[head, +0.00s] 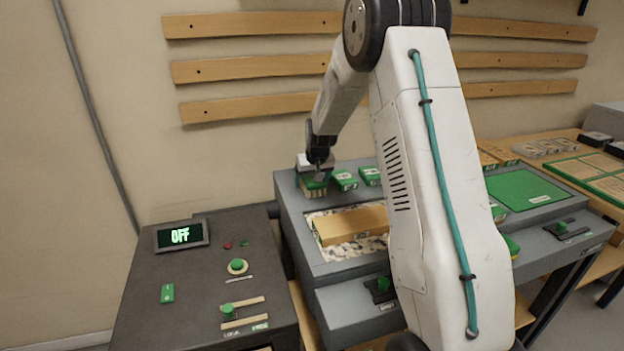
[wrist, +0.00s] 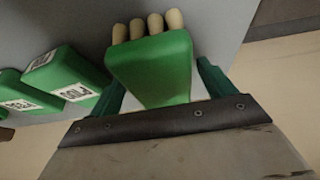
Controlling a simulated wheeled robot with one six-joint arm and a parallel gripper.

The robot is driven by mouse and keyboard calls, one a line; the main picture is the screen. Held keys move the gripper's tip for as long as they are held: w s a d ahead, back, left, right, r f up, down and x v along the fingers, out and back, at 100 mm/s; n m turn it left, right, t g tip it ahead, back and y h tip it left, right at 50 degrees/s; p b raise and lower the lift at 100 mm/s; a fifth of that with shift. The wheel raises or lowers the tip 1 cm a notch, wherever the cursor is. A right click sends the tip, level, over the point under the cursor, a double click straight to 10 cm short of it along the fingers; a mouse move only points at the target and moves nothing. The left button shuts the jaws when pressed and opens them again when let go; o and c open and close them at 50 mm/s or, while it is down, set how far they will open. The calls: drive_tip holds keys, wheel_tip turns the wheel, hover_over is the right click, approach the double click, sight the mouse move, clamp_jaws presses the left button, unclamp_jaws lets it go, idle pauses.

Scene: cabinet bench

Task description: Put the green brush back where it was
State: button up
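The green brush (wrist: 152,72) has a green body and a row of pale tan bristle tufts. In the head view the brush (head: 313,186) is under my gripper at the back left corner of the grey bench, bristles toward the front. I cannot tell whether it touches the bench top.
Green labelled boxes (head: 345,180) (wrist: 66,76) stand beside the brush. A wooden block (head: 350,225) lies in a speckled recess of the bench. A dark console (head: 200,285) at left has a display (head: 181,236) reading OFF. A green mat (head: 526,189) lies at right. My arm hides the bench's middle.

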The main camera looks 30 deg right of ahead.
drive_tip(key=shift+r, duration=0.1)
drive_tip(key=shift+s+r, duration=0.1)
drive_tip(key=shift+r, duration=0.25)
drive_tip(key=v, duration=1.1)
drive_tip(key=s+a+r, duration=0.7)
drive_tip(key=s+a, duration=0.1)
drive_tip(key=s, duration=0.1)
drive_tip(key=s+a+n+g, duration=0.1)
drive_tip(key=s+a, duration=0.3)
drive_tip(key=s, duration=0.6)
drive_tip(key=s+a+r+n+g, duration=0.1)
drive_tip(key=s+a, duration=0.3)
drive_tip(key=s, duration=0.7)
drive_tip(key=s+a+r+n+g+y, duration=0.1)
drive_tip(key=s+a, duration=0.4)
drive_tip(key=s, duration=0.6)
